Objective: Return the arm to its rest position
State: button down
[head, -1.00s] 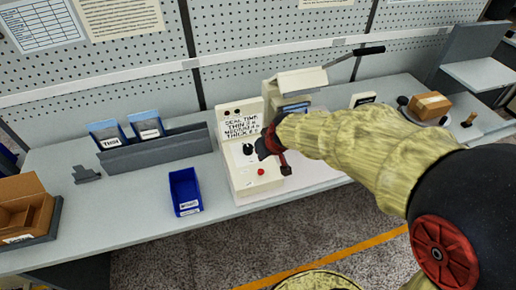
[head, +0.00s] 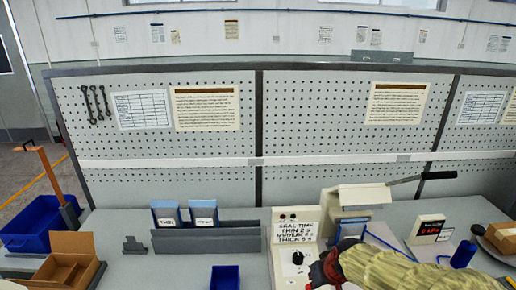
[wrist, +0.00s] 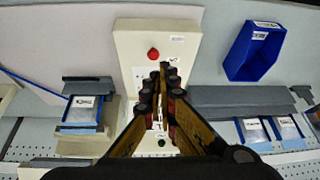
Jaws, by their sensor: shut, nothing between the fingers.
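My arm, in a yellowish sleeve, reaches in from the lower right of the head view. My gripper (head: 322,270) is partly cut off by the lower edge there, in front of the white control box (head: 297,240) with the seal-time label. In the wrist view my gripper (wrist: 163,78) has its fingers together with nothing between them. It hangs over the control box (wrist: 185,45), whose red button (wrist: 153,53) is just beyond the fingertips. I cannot tell the height of the fingertips above the box.
A sealer with a lever (head: 355,196) stands right of the box. A blue bin (head: 225,278), a grey rack (head: 207,240) with two pouch packs and a cardboard box (head: 68,265) are to the left. A pegboard (head: 300,140) closes off the back.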

jog(key=s+r+b, duration=0.1)
jog(key=s+r, duration=0.5)
jog(key=s, duration=0.3)
jog(key=s+r+m, duration=0.1)
jog(key=s+r, duration=0.5)
jog(key=s, duration=0.4)
jog(key=shift+s+r+h+b, duration=0.15)
jog(key=shift+r+h+b, duration=0.2)
jog(key=shift+h+b, duration=0.05)
jog(key=c, duration=2.5)
grip_release()
jog(key=shift+d, duration=0.1)
